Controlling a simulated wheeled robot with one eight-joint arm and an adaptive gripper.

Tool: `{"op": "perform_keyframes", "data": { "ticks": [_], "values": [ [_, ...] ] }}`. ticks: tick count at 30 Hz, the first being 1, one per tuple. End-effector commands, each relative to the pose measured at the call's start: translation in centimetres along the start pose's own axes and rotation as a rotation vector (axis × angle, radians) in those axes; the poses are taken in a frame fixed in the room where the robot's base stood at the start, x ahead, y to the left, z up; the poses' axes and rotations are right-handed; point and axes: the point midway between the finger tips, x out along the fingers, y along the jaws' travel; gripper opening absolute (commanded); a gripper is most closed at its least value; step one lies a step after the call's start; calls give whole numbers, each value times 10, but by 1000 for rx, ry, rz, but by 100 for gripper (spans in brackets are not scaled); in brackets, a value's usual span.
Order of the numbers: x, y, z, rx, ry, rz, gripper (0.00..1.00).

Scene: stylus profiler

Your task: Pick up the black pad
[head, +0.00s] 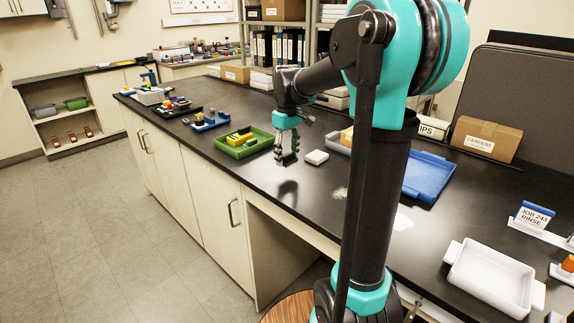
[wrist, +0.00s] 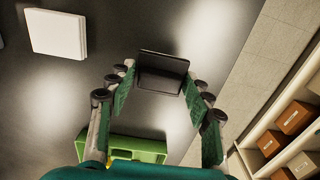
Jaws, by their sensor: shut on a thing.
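The black pad (wrist: 161,76) shows in the wrist view as a dark, flat-faced block between my fingertips. My gripper (wrist: 158,80) is shut on it, with one finger on each side. In the head view my gripper (head: 286,158) points down over the black bench, right of the green tray. A dark patch lies on the bench below the fingers, apart from them, so the gripper appears raised. The pad is hard to tell from the dark fingers in the head view.
A white square block (head: 316,157) lies just right of my gripper. The green tray (head: 258,149) holds yellow pieces. A blue tray (head: 432,186), a white tray (head: 490,278) and a "JOB 243 RINSE" sign (head: 535,217) stand to the right. The bench front is mostly clear.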

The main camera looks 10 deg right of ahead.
Motion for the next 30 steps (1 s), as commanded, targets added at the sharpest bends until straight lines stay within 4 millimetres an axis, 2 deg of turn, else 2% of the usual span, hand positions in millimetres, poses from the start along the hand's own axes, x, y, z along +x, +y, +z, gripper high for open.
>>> {"op": "perform_keyframes", "data": {
  "ticks": [3, 9, 15, 21, 30],
  "values": [
    [-36, 0, 0, 0, 0, 0, 18],
    [-91, 0, 0, 0, 0, 0, 18],
    [-131, 0, 0, 0, 0, 0, 18],
    [-151, 0, 0, 0, 0, 0, 18],
    [-155, 0, 0, 0, 0, 0, 18]
  ]
}}
